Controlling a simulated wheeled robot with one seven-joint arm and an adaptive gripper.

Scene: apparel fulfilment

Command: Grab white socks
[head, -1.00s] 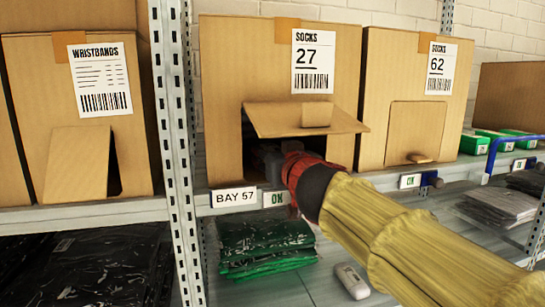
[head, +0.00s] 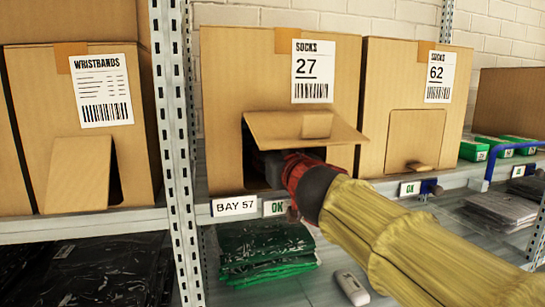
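The carton labelled "SOCKS 27" (head: 225,110) stands on the shelf with its front flap (head: 290,127) tilted outward and up. My gripper (head: 268,167) reaches into the opening under this flap from the right. Its fingers are in the dark inside the carton, so I cannot see whether they are open or shut. No white socks show in the head view; the inside of the carton is hidden by the flap and my gripper. A second carton labelled "SOCKS 62" (head: 385,85) stands to the right with its flap down.
A "WRISTBANDS" carton (head: 28,110) is at left, past a perforated metal upright (head: 178,130). The shelf edge with a "BAY 57" label (head: 234,206) runs under the cartons. Green packs (head: 265,250) and a small white device (head: 350,288) lie on the shelf below.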

